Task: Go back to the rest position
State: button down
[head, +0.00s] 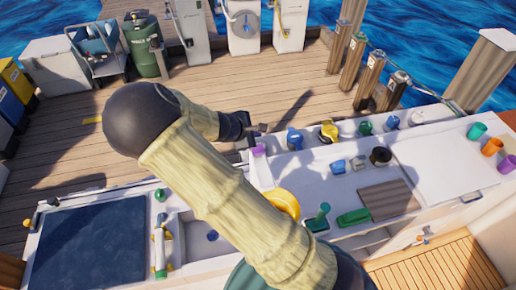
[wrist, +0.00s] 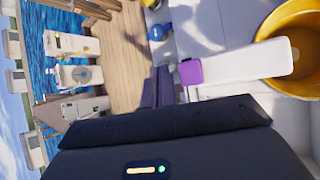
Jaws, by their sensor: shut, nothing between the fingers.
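My gripper (head: 256,130) is at the end of my raised, pale, rope-textured arm, over the back edge of the white counter in the head view. In the wrist view its dark fingers (wrist: 164,88) are together with nothing held. A white object with a purple end (head: 259,163) is close to the gripper in the head view. It also lies to the right of the fingers in the wrist view (wrist: 245,64). My arm hides part of the counter's middle.
A yellow round container (head: 284,202) is partly behind my arm. Blue (head: 294,139) and yellow (head: 328,131) items line the counter's back edge. A dark panel (head: 90,245) is at left, and cups (head: 476,130) are at right. The wooden deck (head: 260,85) beyond is largely open.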

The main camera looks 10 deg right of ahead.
dwell(0.4)
jog(key=s+r+m+g+y+b, duration=0.1)
jog(key=s+m+y+b, duration=0.1)
jog(key=s+m, duration=0.6)
jog(key=s+d+r+m+g+y+b, duration=0.1)
jog(key=s+r+m+y+b, duration=0.1)
jog(key=s+m+y, duration=0.3)
jog(key=s+m+b, duration=0.1)
jog(key=s+m, duration=0.2)
jog(key=s, duration=0.4)
jog(key=shift+s+g, duration=0.15)
jog(key=shift+g, duration=0.25)
jog(key=shift+s, duration=0.1)
